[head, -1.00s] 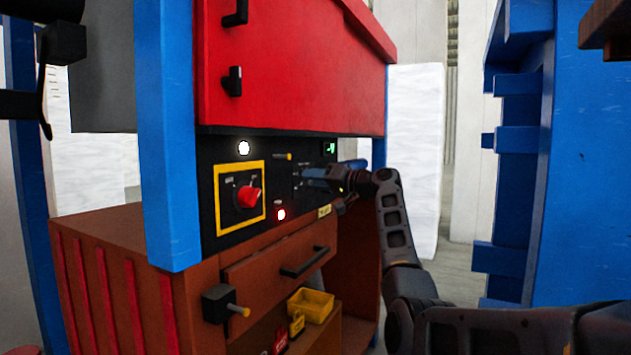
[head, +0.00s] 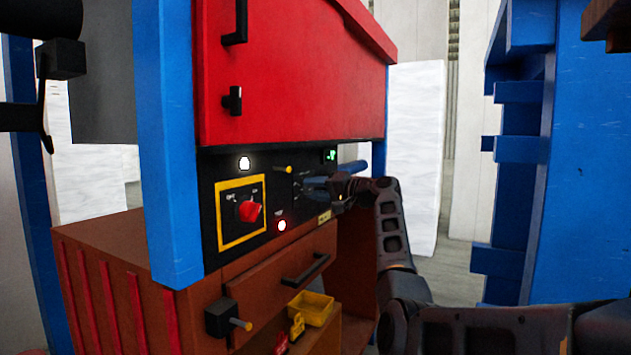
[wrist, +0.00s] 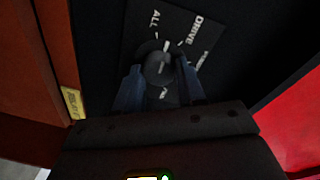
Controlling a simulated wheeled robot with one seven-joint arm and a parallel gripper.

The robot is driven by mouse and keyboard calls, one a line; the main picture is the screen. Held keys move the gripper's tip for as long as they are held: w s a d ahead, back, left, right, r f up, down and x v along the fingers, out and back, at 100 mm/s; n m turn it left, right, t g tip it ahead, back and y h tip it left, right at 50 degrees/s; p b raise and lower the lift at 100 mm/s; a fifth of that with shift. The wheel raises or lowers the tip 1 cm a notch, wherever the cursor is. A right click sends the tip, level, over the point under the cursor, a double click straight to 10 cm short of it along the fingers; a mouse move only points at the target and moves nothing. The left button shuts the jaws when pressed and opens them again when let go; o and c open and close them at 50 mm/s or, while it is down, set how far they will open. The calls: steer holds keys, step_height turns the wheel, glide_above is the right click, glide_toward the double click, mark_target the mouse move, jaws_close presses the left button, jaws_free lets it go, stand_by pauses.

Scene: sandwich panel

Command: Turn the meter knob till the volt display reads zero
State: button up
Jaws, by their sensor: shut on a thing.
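The round dark meter knob (wrist: 158,70) sits on the black panel, with a pale mark at its edge and labels reading "ALL" and "DRIVE" around it. My gripper (wrist: 159,78) is shut on the knob, one blue-grey finger on each side. In the head view my gripper (head: 308,184) reaches the panel from the right and hides most of the knob. The small green volt display (head: 330,156) is lit above my gripper; its digits are too small to read.
A drawer handle (head: 304,270) juts out below.

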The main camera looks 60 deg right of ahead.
steer(key=shift+m+p, duration=1.95)
steer(key=shift+m, duration=0.15)
steer(key=shift+d, duration=0.1)
steer(key=o, duration=1)
steer(key=shift+o, duration=0.2)
steer(key=s+b, duration=0.1)
steer(key=s, duration=0.7)
steer(key=shift+r, duration=0.25)
steer(key=shift+w, duration=0.1)
